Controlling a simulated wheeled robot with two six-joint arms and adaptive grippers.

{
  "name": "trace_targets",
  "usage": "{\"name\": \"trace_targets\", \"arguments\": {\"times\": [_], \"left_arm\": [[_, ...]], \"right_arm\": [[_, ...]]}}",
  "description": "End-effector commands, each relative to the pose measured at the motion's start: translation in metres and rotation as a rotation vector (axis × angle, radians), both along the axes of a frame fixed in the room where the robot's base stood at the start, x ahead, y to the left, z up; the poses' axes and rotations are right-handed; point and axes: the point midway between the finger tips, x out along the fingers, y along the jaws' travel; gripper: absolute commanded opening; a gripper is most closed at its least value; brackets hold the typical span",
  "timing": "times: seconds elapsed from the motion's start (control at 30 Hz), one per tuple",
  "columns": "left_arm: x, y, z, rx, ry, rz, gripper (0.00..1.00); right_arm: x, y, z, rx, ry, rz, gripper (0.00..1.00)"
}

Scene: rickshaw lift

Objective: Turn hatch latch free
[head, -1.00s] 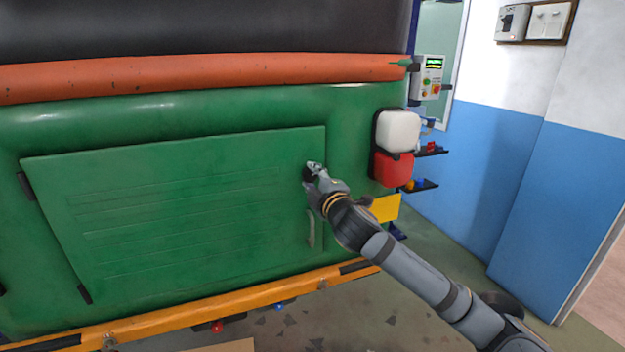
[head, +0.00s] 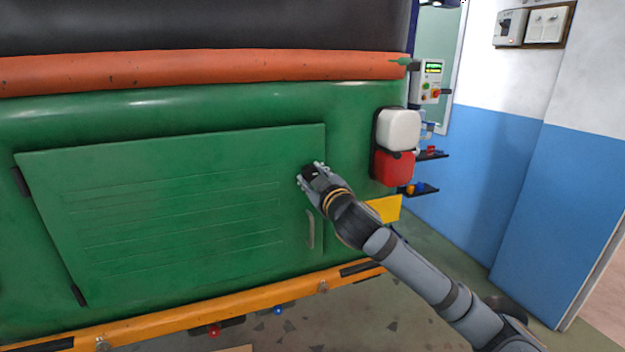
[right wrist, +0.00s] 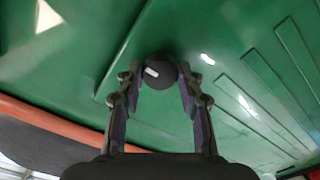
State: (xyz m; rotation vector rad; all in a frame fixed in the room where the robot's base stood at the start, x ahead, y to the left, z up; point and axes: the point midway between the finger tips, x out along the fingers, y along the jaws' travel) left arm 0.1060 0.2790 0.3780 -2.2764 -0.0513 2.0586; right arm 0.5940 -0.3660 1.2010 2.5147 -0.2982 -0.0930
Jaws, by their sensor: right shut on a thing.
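The hatch latch is a round black knob with a white mark, seen in the right wrist view (right wrist: 159,72). It sits near the upper right corner of the green hatch (head: 170,215), which lies closed against the green body. My right gripper (head: 311,174) is at the latch, with one finger on each side of it, shut on the knob. In the right wrist view the fingers (right wrist: 157,82) flank the knob, and its white mark points slantwise. In the head view the gripper partly hides the latch. My left gripper is not in view.
A grey handle (head: 310,230) is on the hatch below the latch. A white and red lamp (head: 397,130) stands out from the body to the right. A yellow bumper (head: 220,305) runs below. A control box (head: 431,80) and small shelves are farther right.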

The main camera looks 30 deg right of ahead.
Motion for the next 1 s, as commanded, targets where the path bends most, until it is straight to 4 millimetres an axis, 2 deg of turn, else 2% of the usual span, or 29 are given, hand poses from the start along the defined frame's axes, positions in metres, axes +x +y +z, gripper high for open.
{"name": "trace_targets", "arguments": {"times": [0.6, 0.63, 0.7, 0.8, 1.0], "left_arm": [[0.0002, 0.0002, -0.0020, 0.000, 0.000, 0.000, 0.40], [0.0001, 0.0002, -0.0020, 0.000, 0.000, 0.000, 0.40], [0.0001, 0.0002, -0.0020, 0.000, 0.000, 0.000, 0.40], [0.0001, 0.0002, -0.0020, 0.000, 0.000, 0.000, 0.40], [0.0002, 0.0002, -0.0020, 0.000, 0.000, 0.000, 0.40]], "right_arm": [[0.0001, -0.0001, -0.0007, 0.039, -0.007, 0.000, 0.05], [0.0001, -0.0001, -0.0007, 0.039, -0.007, 0.000, 0.39], [0.0001, -0.0001, -0.0007, 0.038, -0.007, 0.000, 0.49], [0.0001, -0.0001, -0.0005, 0.038, -0.008, 0.000, 0.60], [0.0001, -0.0001, -0.0003, 0.037, -0.008, -0.001, 0.60]]}}
